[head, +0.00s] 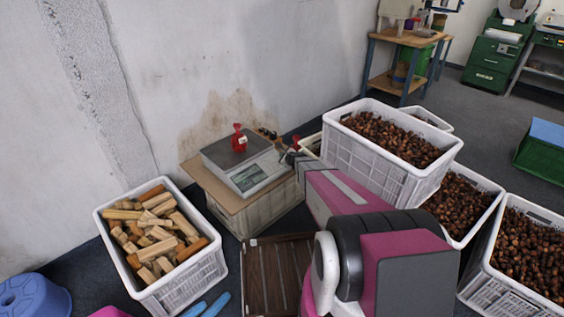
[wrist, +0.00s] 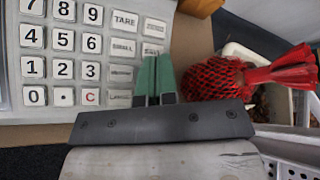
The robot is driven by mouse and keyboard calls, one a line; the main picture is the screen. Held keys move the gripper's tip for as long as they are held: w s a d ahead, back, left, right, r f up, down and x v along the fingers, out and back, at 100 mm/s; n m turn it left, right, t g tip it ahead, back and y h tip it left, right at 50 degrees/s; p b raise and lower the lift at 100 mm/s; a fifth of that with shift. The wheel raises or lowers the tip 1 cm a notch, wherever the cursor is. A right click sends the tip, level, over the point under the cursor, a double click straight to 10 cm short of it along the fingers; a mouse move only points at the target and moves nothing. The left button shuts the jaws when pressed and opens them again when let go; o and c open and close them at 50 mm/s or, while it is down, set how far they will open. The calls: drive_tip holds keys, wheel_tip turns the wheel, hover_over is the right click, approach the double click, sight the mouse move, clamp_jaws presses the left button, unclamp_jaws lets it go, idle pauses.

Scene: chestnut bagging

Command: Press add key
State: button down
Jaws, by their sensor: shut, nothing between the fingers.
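The scale (head: 243,164) sits on a board on a crate against the wall, with a display and keypad on its front. In the wrist view its keypad (wrist: 85,55) shows number keys, a red C key, a TARE key (wrist: 125,20) and other word keys. No key is readable as add; the lower right of the keypad is partly behind my fingers. My gripper (wrist: 157,65) is shut and empty, its green fingertips over the right-hand key column. I cannot tell whether they touch a key. In the head view my gripper (head: 287,158) is at the scale's right side.
A red net bag (wrist: 213,78) of chestnuts lies close right of my fingers. Another red bag (head: 239,138) is on the scale's plate. Crates of chestnuts (head: 375,172) stand to the right, a crate of wood blocks (head: 162,290) to the left.

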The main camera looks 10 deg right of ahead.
drive_tip(key=shift+w+f, duration=0.1)
drive_tip(key=shift+f, duration=0.25)
drive_tip(key=shift+a+f, duration=0.1)
drive_tip(key=shift+f, duration=0.2)
idle(0.6)
drive_tip(key=shift+r, duration=0.75)
drive_tip(key=shift+s+d+r, duration=0.2)
drive_tip(key=shift+s+r, duration=0.05)
drive_tip(key=shift+r, duration=0.55)
drive_tip(key=shift+s+d+r, duration=0.2)
drive_tip(key=shift+s+r, duration=0.1)
drive_tip(key=shift+r, duration=0.45)
drive_tip(key=shift+s+d+r, duration=0.2)
drive_tip(key=shift+s+r, duration=0.05)
drive_tip(key=shift+r, duration=0.55)
